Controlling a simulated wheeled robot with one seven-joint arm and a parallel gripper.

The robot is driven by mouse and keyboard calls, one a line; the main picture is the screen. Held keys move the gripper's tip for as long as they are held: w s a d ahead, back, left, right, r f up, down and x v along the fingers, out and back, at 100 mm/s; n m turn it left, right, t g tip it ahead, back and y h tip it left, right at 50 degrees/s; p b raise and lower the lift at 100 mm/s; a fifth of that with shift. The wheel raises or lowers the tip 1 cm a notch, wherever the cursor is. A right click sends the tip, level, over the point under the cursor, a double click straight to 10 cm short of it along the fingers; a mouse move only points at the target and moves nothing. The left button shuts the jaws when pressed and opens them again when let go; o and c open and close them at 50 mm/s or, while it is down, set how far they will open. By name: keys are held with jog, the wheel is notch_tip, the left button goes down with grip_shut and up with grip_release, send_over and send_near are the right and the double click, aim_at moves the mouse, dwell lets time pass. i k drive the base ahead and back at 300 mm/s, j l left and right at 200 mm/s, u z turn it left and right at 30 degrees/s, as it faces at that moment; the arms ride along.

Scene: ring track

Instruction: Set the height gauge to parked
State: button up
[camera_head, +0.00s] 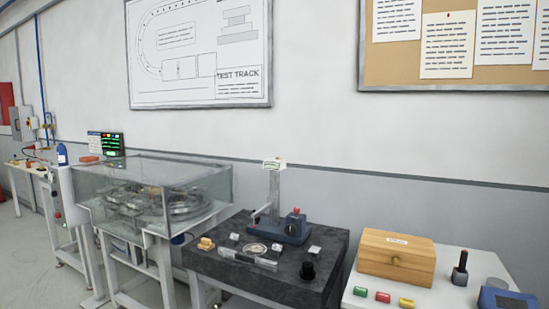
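The height gauge (275,205) stands upright toward the back of the dark surface plate (325,262). It has a blue base, a grey column and a small pale label on top. A thin arm reaches out from the column to the left, low over the plate. A red-topped blue part (295,222) is at the right of its base. The gauge's setting is too small to read. My gripper is not in view.
A glass-covered track case (150,190) stands to the left. A wooden box (396,256) and colored pieces occupy the right-hand table. Floor shows at lower left.

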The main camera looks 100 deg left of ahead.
aim_at(272, 228)
jog(key=u, duration=2.8)
jog(key=i+j+u, duration=0.4)
jog(key=i, duration=0.45)
jog(key=i+l+u, duration=0.1)
jog(key=i+u, duration=0.25)
jog(key=i, duration=0.55)
